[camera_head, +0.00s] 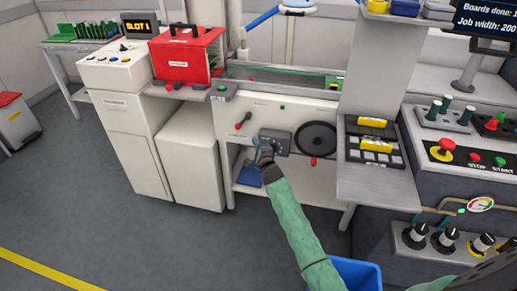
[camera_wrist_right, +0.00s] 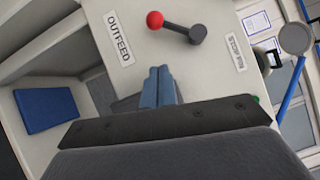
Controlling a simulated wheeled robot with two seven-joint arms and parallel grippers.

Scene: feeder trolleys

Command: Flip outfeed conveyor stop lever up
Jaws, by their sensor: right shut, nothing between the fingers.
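The outfeed stop lever (camera_head: 243,120) is on the white front panel of the conveyor, a short grey arm with a red knob. In the head view the knob hangs below and left of its pivot. In the right wrist view the lever (camera_wrist_right: 176,27) shows between the OUTFEED label (camera_wrist_right: 119,37) and the STOP PIN label (camera_wrist_right: 236,52). My right gripper (camera_head: 263,146) is shut and empty, below and right of the lever in the head view. In the wrist view its fingertips (camera_wrist_right: 160,70) appear short of the lever, with a visible gap. My left gripper is not in view.
A black handwheel (camera_head: 316,137) with a red handle sits right of my right gripper. A red box (camera_head: 187,56) stands left above the panel. A blue item (camera_head: 249,176) lies on the shelf below. A blue bin (camera_head: 358,274) stands at the bottom.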

